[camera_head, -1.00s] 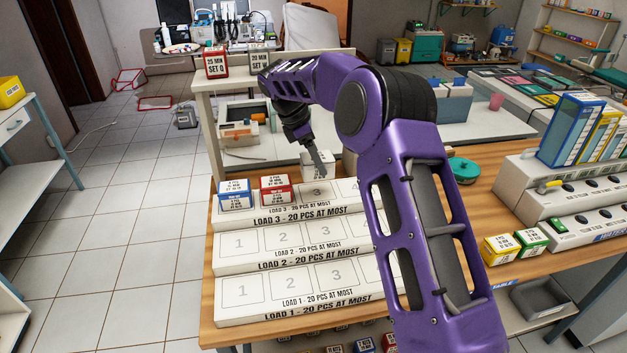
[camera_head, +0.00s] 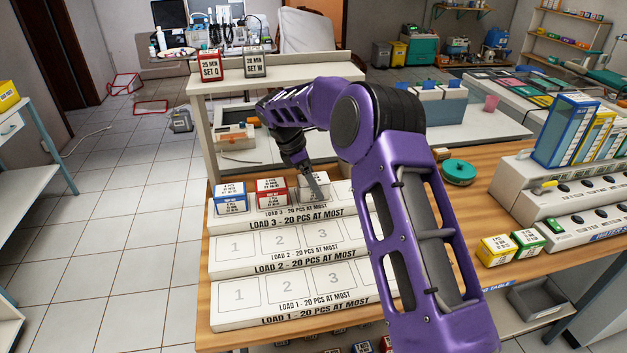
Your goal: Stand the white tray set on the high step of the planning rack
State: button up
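The planning rack (camera_head: 300,264) is a white three-step stand on the wooden table, with Load 3 as its high step. The white tray set (camera_head: 322,182) is at place 3 of the high step, right of the red tray set (camera_head: 271,191). The blue tray set (camera_head: 230,196) stands left of the red one. My gripper (camera_head: 317,191) points down at the white tray set, with a dark finger across its near face. It appears shut on the set; the other finger is hidden. I cannot tell whether the set's base touches the step.
My purple arm hides the rack's right end. Yellow (camera_head: 496,250) and green (camera_head: 527,243) boxes lie on the table to the right, before a white device (camera_head: 545,205). A shelf (camera_head: 290,74) behind the rack bears red and grey set boxes. A green round container (camera_head: 458,172) stands behind my arm.

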jog(key=w+p+v, duration=0.1)
jog(key=v, duration=1.1)
jog(key=shift+s+r, duration=0.15)
jog(key=shift+s, duration=0.3)
dwell(1.0)
